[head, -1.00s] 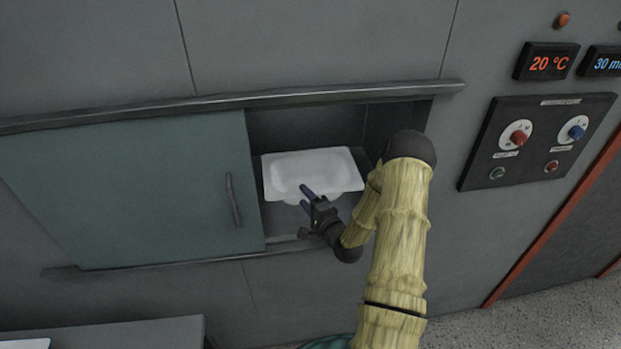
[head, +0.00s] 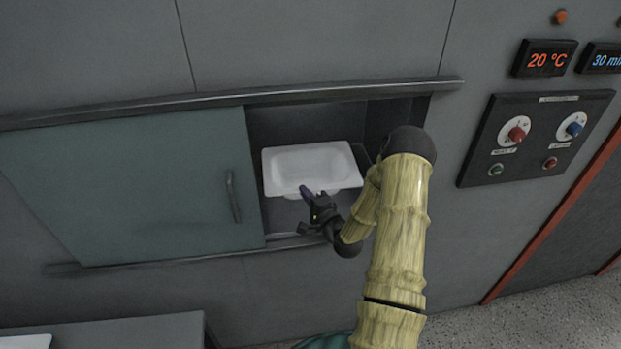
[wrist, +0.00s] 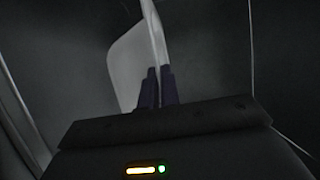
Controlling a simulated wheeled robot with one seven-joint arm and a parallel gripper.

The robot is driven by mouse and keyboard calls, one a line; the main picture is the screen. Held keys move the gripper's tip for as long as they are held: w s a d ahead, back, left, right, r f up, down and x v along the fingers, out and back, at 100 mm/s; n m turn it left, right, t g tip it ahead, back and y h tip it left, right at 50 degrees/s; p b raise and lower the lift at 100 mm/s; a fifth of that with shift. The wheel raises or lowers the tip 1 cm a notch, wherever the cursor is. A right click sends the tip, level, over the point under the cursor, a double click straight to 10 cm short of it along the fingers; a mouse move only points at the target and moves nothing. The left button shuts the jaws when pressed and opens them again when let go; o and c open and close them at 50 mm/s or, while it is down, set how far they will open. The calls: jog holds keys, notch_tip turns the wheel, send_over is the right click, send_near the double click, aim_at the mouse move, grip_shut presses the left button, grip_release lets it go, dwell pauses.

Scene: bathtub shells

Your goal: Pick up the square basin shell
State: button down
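The square basin shell (head: 312,165) is white, with a wide rim and a shallow bowl. It is inside the open right part of a wall compartment in the head view. My gripper (head: 306,190) is at its front rim. In the wrist view the shell (wrist: 128,62) is seen edge-on, and the dark fingers of my gripper (wrist: 158,86) are close together with its rim between them. The gripper looks shut on the rim. The shell's underside and its contact with the compartment floor are mostly hidden.
A grey-green sliding door (head: 120,185) with a handle (head: 233,197) covers the compartment's left part. Metal rails run above and below the opening. A control panel (head: 535,137) with knobs is on the wall to the right. A grey surface (head: 130,334) is at the lower left.

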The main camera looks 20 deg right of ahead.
jog(key=shift+s+f, duration=0.3)
jog(key=shift+f, duration=0.35)
dwell(0.4)
jog(key=shift+w+d+r, duration=0.1)
jog(key=shift+w+r, duration=0.2)
jog(key=shift+r, duration=0.55)
notch_tip(320, 180, up, 9)
jog(key=b, duration=0.1)
jog(key=shift+w+f, duration=0.1)
jog(key=shift+w, duration=0.1)
dwell(0.5)
